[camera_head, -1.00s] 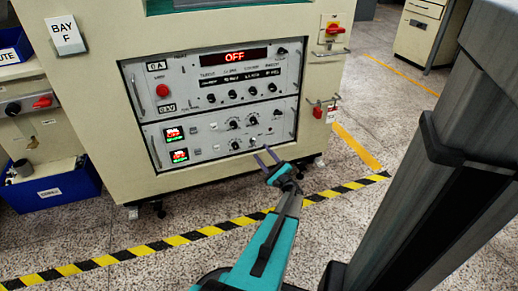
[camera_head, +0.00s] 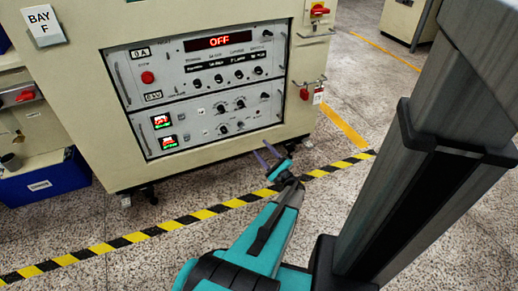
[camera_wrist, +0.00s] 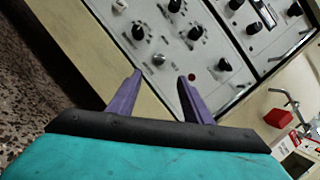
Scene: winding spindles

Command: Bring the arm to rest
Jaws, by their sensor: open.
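My gripper (camera_head: 267,153) is open and empty, in front of the lower right corner of the cabinet in the head view. My teal arm reaches up to it from the bottom of that view. In the wrist view, the two purple fingers of my gripper (camera_wrist: 160,76) stand apart with nothing between them. Beyond them are the cabinet's control panel (camera_wrist: 222,95) and its black knobs. I cannot tell the exact gap between the fingertips and the panel.
The cream cabinet (camera_head: 85,100) bears a grey instrument panel (camera_head: 205,90) with a red "OFF" display. Yellow-black floor tape (camera_head: 205,214) runs before it. A blue bin (camera_head: 45,180) stands at left. A red handle (camera_wrist: 278,118) shows at right in the wrist view. Speckled floor (camera_head: 130,262) is clear.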

